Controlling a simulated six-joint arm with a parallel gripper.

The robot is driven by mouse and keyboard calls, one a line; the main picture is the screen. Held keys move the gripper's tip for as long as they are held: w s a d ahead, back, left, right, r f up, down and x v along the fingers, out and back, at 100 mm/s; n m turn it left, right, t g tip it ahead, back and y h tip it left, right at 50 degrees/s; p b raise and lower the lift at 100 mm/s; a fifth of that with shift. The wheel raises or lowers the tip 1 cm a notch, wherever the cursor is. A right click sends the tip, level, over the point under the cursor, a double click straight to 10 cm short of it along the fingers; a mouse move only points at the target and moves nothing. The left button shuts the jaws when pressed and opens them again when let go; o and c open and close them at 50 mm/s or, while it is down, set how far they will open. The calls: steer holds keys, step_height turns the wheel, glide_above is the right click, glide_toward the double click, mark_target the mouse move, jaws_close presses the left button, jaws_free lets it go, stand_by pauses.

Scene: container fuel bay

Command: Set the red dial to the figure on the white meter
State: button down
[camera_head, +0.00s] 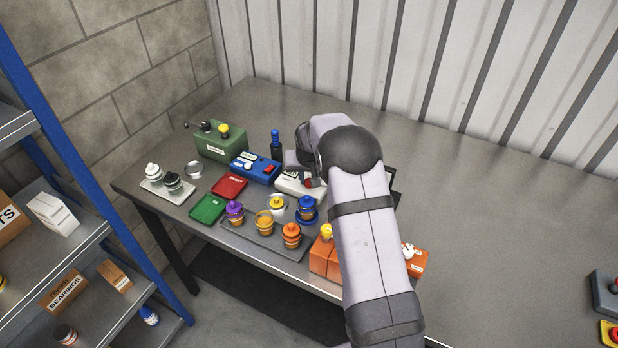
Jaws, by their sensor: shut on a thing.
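The white meter box (288,186) stands near the middle of the grey bench, partly hidden by my arm. A small dark display or label shows on it, but I cannot read a figure. The red dial (308,183) shows at the box's right part, just under my gripper (305,176). My gripper reaches down from the arm and is shut on the red dial. The fingertips and any mark on the dial are mostly hidden, so its setting cannot be told.
A blue box (254,168) with a red switch and a dark blue bottle (275,142) stand close by. A grey tray (245,229) with several coloured capped jars lies in front. Orange boxes (320,258) stand by my arm. The bench's right side is mostly clear.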

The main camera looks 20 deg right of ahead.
steer(key=n+b, duration=0.1)
steer(key=n+y, duration=0.1)
steer(key=n+b, duration=0.1)
steer(key=n, duration=0.1)
steer(key=shift+d+f+y+b, duration=0.1)
steer(key=shift+f+y+b, duration=0.15)
steer(key=shift+y+b, duration=0.1)
steer(key=n+b, duration=0.2)
steer(key=n+y+b, duration=0.1)
steer(key=n+b, duration=0.1)
steer(key=shift+d+n+y, duration=0.1)
steer(key=shift+n+y, duration=0.15)
steer(key=shift+n, duration=0.05)
steer(key=n, duration=0.2)
steer(key=n+g+y, duration=0.1)
steer(key=shift+w+r+n, duration=0.1)
steer(key=shift+r+n, duration=0.15)
steer(key=shift+n, duration=0.05)
steer(key=shift+d+n+g+y+p, duration=0.1)
steer(key=shift+n+g+y+p, duration=0.35)
steer(key=shift+n, duration=1.15)
steer(key=c, duration=1.5)
jaws_free()
steer(key=shift+b+v, duration=0.85)
steer(key=shift+v, duration=2.8)
